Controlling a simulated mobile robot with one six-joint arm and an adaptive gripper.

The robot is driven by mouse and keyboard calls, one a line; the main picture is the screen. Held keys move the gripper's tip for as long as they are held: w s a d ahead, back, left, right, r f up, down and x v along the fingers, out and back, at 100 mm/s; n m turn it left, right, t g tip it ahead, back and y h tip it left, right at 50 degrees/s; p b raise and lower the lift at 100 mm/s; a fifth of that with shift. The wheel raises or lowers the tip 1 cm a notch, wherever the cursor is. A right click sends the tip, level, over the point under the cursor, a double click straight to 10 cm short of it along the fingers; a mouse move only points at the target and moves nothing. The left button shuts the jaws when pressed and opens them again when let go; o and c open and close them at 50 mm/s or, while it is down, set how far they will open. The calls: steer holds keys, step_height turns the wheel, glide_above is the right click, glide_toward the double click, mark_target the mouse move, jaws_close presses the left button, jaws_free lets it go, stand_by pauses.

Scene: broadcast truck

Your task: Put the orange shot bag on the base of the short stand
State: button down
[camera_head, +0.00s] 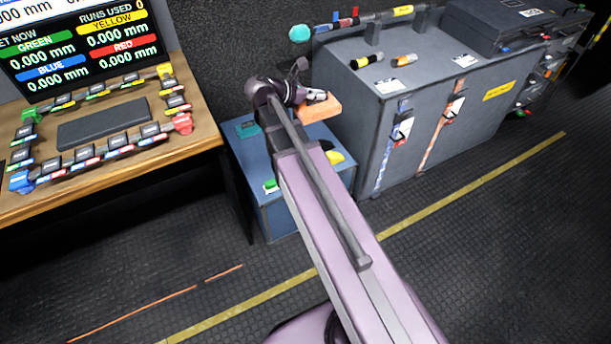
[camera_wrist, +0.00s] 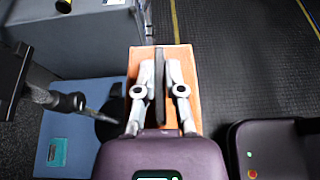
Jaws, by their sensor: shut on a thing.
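The orange shot bag (camera_head: 318,110) is held in my gripper (camera_head: 316,97) above the back right part of a blue box. In the wrist view the bag (camera_wrist: 187,60) shows as an orange block under my gripper (camera_wrist: 160,85), whose fingers are shut on a dark strip at its middle. What seems to be the short stand shows left of the bag in the wrist view, with a grey pole (camera_wrist: 72,102) and a dark base (camera_wrist: 106,128) on the blue box. In the head view my arm hides most of the stand.
The blue box (camera_head: 285,222) carries teal, green and yellow items. A grey case (camera_head: 400,110) with tape rolls and hanging straps stands close on the right. A wooden desk (camera_head: 110,170) with a screen and colored blocks is on the left. The floor in front is open.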

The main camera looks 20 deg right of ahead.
steer(key=d+f+b, duration=0.4)
steer(key=f+b, duration=0.9)
steer(key=w+d+f+b, duration=0.1)
steer(key=d+f+b, duration=0.3)
steer(key=f+b, duration=1)
steer(key=d+f+b, duration=0.3)
steer(key=f+b, duration=1)
steer(key=f, duration=0.1)
steer(key=shift+w+d+f, duration=0.2)
steer(key=shift+w+d, duration=0.05)
steer(key=shift+d, duration=0.15)
steer(key=w+a+f+b, duration=0.1)
steer(key=w+a+b, duration=0.1)
steer(key=w+a, duration=0.7)
steer(key=w, duration=0.4)
steer(key=shift+f, duration=0.25)
steer(key=shift+f+b, duration=1.75)
steer(key=shift+b, duration=0.05)
steer(key=c, duration=0.7)
jaws_free()
steer(key=shift+a, duration=0.1)
steer(key=shift+c, duration=0.2)
